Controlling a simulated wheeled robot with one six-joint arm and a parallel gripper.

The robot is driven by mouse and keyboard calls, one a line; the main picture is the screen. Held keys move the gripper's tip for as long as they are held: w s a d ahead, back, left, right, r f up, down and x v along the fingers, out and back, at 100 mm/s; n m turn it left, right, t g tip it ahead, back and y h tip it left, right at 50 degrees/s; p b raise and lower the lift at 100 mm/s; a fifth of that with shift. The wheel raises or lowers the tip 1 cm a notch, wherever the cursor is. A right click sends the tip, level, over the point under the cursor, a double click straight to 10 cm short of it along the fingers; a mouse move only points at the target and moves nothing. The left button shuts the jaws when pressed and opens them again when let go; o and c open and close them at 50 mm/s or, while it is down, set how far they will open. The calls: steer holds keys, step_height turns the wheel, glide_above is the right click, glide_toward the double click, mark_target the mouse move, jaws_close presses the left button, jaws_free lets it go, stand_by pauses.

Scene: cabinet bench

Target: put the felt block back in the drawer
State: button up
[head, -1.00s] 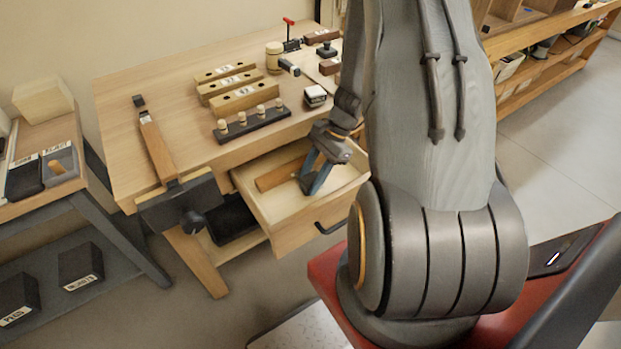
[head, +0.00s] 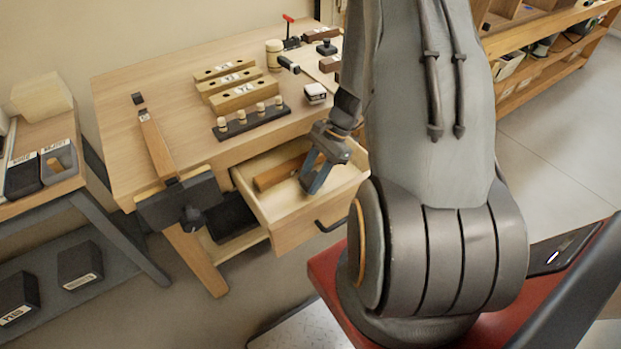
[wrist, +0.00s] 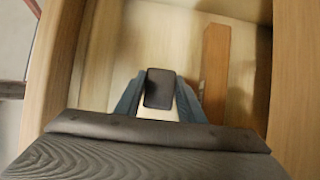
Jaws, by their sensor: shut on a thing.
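The felt block (wrist: 160,88) shows in the wrist view as a small dark piece with a pale part below it. My gripper (wrist: 158,97) is shut on it, with one blue finger on each side. In the head view my gripper (head: 313,181) reaches down inside the open drawer (head: 277,217), and the block cannot be made out there. In the wrist view the block is over the pale drawer floor (wrist: 122,62), between the drawer's walls. I cannot tell whether it touches the floor.
A reddish-brown wooden bar (wrist: 214,70) lies in the drawer, right of the block in the wrist view. The bench top (head: 190,110) above holds wooden blocks, a peg rack (head: 252,120) and tools. A vise (head: 181,204) is left of the drawer.

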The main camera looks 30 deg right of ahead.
steer(key=shift+f+b, duration=0.35)
steer(key=shift+f, duration=0.35)
stand_by(0.6)
steer(key=o, duration=1.3)
steer(key=shift+c, duration=0.2)
steer(key=shift+p+v, duration=2.4)
steer(key=shift+v, duration=1.15)
steer(key=s+a+r+n+h, duration=0.3)
steer(key=s+a+r+n, duration=0.1)
steer(key=a+r+n, duration=0.4)
steer(key=s+a+r+n+t+h, duration=0.1)
steer(key=s+a+r+n+h, duration=0.2)
steer(key=a+r+n, duration=0.5)
step_height(320, 180, up, 5)
steer(key=shift+s+r+n, duration=0.15)
steer(key=shift+s+n, duration=0.2)
steer(key=shift+n, duration=0.45)
